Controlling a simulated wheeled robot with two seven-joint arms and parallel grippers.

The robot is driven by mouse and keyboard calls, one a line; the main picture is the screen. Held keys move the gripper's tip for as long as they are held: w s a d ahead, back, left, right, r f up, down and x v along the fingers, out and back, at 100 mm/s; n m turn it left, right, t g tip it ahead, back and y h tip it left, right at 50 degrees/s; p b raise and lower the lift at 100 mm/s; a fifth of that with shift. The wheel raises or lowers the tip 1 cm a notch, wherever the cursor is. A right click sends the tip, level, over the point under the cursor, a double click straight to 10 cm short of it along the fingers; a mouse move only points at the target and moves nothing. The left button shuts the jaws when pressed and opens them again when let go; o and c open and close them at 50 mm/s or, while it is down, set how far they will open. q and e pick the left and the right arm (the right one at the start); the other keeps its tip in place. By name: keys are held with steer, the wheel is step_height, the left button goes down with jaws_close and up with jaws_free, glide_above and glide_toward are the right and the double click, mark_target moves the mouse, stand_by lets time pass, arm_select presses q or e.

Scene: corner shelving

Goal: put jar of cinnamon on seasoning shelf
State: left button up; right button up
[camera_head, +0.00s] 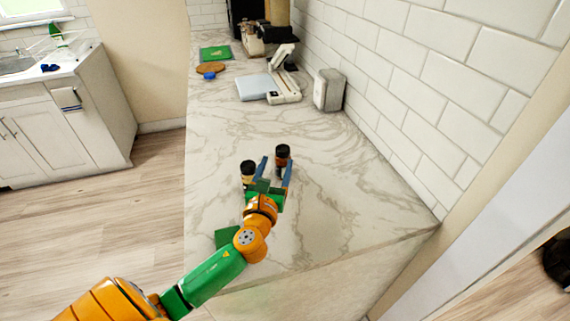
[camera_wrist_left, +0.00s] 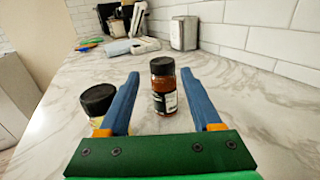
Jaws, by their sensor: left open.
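A small jar with a black lid and red-brown contents (camera_head: 282,152) stands upright on the marble counter. It shows in the left wrist view (camera_wrist_left: 164,98), between and slightly beyond the blue fingers; its label is too small to read. A second black-lidded jar with paler contents (camera_head: 248,168) stands left of the fingers; it shows in the left wrist view (camera_wrist_left: 98,100), outside the left finger. My left gripper (camera_head: 277,162) is open, low over the counter, its fingers pointing at the red-brown jar without gripping it. I cannot identify a seasoning shelf. My right gripper is out of view.
The marble counter (camera_head: 225,130) is mostly clear around the jars. A white tiled wall (camera_head: 420,90) bounds the right side.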

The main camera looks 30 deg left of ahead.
mark_target(281, 155)
arm_select(q)
steer(key=x, duration=0.7)
steer(key=shift+w+d+f, duration=0.15)
steer(key=shift+d+f, duration=0.05)
steer(key=shift+f, duration=0.15)
steer(key=shift+r, duration=0.1)
steer(key=shift+c, duration=1)
jaws_close()
